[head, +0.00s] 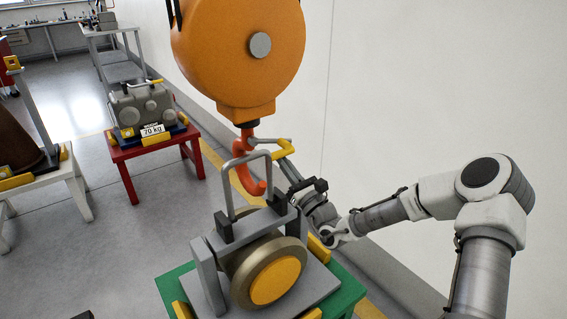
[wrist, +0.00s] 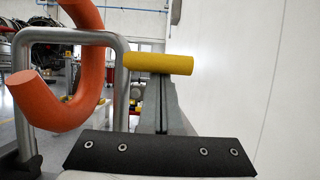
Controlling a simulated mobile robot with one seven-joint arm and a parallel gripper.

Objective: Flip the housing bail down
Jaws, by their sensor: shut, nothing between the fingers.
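The bail (head: 230,190) is a grey tube arch standing upright on the top block of the housing (head: 235,260), a round metal body with a yellow face. The orange hook (head: 268,170) hangs at the bail; its curve overlaps the arch in both views, and whether it passes through is unclear. The bail (wrist: 119,85) and hook (wrist: 45,108) fill the left of the wrist view. My gripper (head: 288,164) is shut and empty, to the right of the bail. Its fingertips (wrist: 161,85) are close to a yellow grip (head: 287,147) beside the hook; contact is unclear.
The large orange hoist block (head: 215,50) hangs above the housing. The housing stands on a green stand (head: 345,290). A white wall (head: 420,80) is close on the right. A red stand (head: 155,147) with a grey unit is at the back left; open floor lies between.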

